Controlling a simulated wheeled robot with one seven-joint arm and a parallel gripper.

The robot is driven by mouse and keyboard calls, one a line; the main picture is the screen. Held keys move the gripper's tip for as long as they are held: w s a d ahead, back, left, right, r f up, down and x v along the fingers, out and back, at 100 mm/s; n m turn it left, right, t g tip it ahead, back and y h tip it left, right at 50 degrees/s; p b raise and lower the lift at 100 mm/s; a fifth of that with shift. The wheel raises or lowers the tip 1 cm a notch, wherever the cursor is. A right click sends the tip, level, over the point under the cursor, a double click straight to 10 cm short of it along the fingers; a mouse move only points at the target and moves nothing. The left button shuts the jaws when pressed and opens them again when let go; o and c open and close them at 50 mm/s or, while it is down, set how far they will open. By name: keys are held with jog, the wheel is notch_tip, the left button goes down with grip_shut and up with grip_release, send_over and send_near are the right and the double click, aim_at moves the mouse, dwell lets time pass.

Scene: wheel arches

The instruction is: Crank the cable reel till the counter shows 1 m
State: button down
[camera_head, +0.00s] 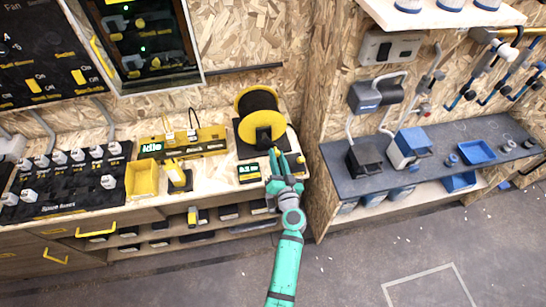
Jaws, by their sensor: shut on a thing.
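The cable reel (260,115) stands on the wooden bench, with yellow flanges and dark cable wound around it. A black base or mat (243,150) is under it. A small counter display (249,172) sits in front of the reel with green digits that look like 0.2 m, too small to read surely. My gripper (276,155) is at the front of the reel, low and right of its middle, shut on what seems to be the reel's crank handle. The handle itself is mostly hidden by the gripper.
Left of the reel are a yellow device with a screen reading "Idle" (152,147), a yellow bin (142,180) and a yellow tool on a stand (178,176). A wooden partition (318,150) rises close on the right. The floor in front is clear.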

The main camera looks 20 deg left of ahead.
jog(key=shift+s+f, duration=0.1)
jog(key=shift+f, duration=0.05)
jog(key=c, duration=1.5)
grip_release()
jog(key=v, duration=1)
jog(key=shift+s+d, duration=0.3)
